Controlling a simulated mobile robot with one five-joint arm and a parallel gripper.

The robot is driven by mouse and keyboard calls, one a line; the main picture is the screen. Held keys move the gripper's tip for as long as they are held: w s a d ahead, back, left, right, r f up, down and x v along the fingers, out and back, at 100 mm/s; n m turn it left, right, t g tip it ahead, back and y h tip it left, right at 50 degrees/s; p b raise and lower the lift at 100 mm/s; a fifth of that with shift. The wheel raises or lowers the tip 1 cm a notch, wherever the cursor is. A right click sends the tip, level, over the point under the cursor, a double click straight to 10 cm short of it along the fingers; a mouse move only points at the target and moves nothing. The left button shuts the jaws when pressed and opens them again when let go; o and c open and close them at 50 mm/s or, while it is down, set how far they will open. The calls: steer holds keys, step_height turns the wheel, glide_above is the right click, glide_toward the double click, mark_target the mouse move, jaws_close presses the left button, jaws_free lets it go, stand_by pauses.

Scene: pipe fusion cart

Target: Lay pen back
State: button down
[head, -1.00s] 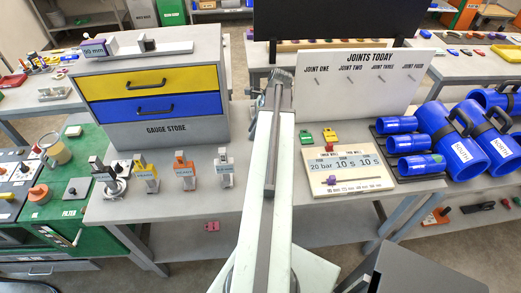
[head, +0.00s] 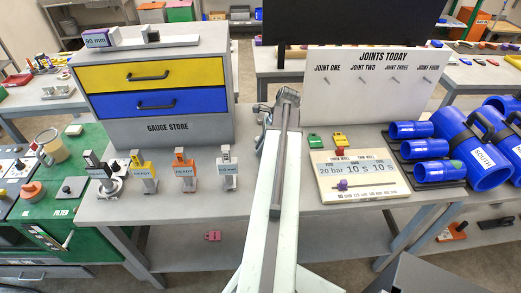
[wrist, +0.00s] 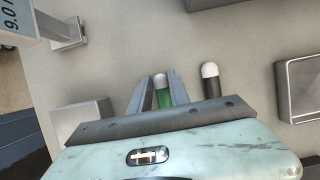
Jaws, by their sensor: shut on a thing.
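In the wrist view my gripper (wrist: 160,77) has its two fingers on either side of a green pen (wrist: 163,97) with a white rounded end, shut on it. A second, dark pen (wrist: 211,82) with a white end is just right of the fingers, apart from them. The lower part of the green pen is hidden by my gripper's body. In the head view my gripper (head: 265,112) is at the far end of my arm, over the bench between the gauge store (head: 157,100) and the joints board (head: 372,85). The pens cannot be made out there.
Several small gauges (head: 184,172) stand on the bench front left of my arm. A pressure board (head: 350,178) and blue pipes (head: 420,150) lie to the right. In the wrist view, grey blocks (wrist: 78,115) and a metal box (wrist: 300,88) flank the pens.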

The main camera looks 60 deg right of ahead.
steer(key=c, duration=1.2)
jaws_free()
steer(key=shift+f, duration=0.1)
steer(key=shift+c, duration=0.2)
steer(key=p+v, duration=0.3)
steer(key=v, duration=0.1)
steer(key=p+v, duration=0.4)
steer(key=shift+a+p, duration=0.25)
steer(key=shift+p, duration=0.05)
steer(key=shift+f, duration=0.1)
